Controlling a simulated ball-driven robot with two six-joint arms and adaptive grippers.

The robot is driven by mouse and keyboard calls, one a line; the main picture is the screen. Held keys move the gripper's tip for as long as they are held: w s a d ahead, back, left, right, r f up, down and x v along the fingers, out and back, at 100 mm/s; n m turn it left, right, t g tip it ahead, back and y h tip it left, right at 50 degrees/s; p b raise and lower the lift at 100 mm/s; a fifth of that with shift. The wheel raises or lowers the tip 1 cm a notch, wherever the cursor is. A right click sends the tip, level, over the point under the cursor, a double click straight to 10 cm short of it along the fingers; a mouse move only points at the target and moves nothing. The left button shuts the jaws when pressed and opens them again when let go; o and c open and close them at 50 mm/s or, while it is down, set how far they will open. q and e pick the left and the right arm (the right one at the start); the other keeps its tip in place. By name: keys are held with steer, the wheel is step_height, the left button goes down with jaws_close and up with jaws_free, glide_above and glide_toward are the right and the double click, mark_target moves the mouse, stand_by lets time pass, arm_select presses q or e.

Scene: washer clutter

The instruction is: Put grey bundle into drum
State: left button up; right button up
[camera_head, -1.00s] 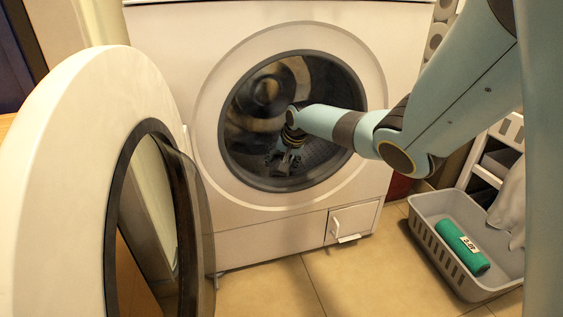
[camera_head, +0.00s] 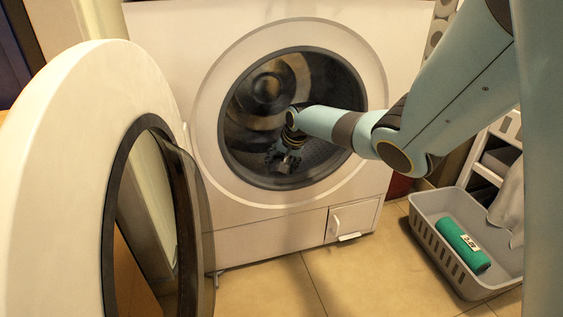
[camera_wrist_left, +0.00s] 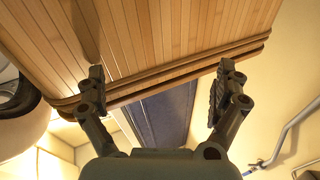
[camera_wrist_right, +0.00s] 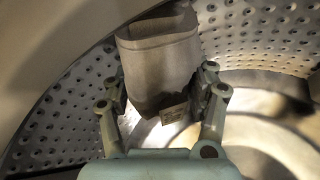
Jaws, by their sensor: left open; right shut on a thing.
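The grey bundle (camera_wrist_right: 160,60) fills the upper middle of the right wrist view, with a small pale label on it. My right gripper (camera_wrist_right: 163,92) is shut on it, one finger on each side. In the head view my right arm reaches through the washer's round opening, and the right gripper (camera_head: 284,161) is inside the drum (camera_head: 318,152). The bundle is small and dark there. The perforated drum wall also shows behind it in the right wrist view (camera_wrist_right: 262,35). My left gripper (camera_wrist_left: 161,72) is open and empty, near a slatted wooden surface (camera_wrist_left: 170,35).
The open washer door (camera_head: 75,130) stands at the left of the head view. A grey basket (camera_head: 440,250) with a green roll (camera_head: 463,247) sits on the floor at right, beside a white rack (camera_head: 490,165). The floor before the washer is clear.

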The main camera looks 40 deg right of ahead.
steer(key=o, duration=1.2)
arm_select(q)
steer(key=shift+w+r, duration=0.3)
steer(key=shift+r, duration=0.1)
steer(key=shift+s, duration=0.1)
